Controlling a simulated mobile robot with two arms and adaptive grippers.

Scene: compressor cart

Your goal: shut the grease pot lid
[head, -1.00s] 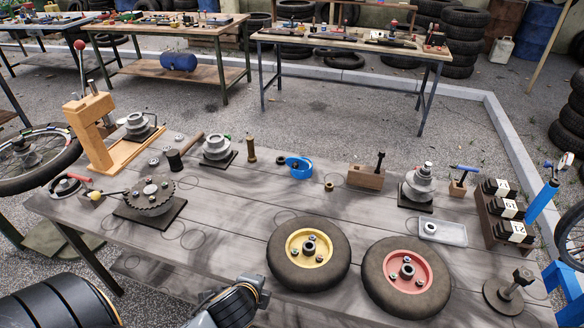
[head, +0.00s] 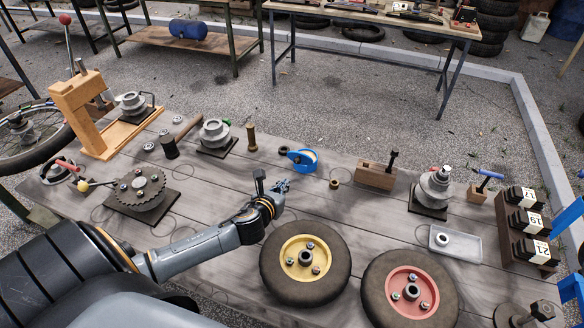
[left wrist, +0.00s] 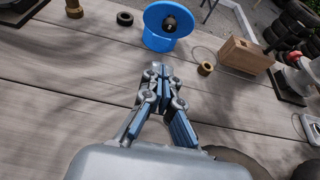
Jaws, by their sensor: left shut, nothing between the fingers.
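The blue grease pot (head: 302,160) stands on the workbench (head: 200,240) near its middle. The pot also shows at the top of the left wrist view (left wrist: 160,42), beyond the fingertips. My left gripper (head: 283,184) is shut and empty, just in front of the pot and a little to its left, apart from it. Its closed fingers show in the left wrist view (left wrist: 161,70). My right gripper is not in view.
A dark ring (head: 283,150) lies left of the pot and a brass bush (head: 334,184) right of it. A wooden block (head: 376,176) stands farther right. A yellow-hubbed wheel (head: 278,258) and a red-hubbed wheel (head: 378,285) lie in front.

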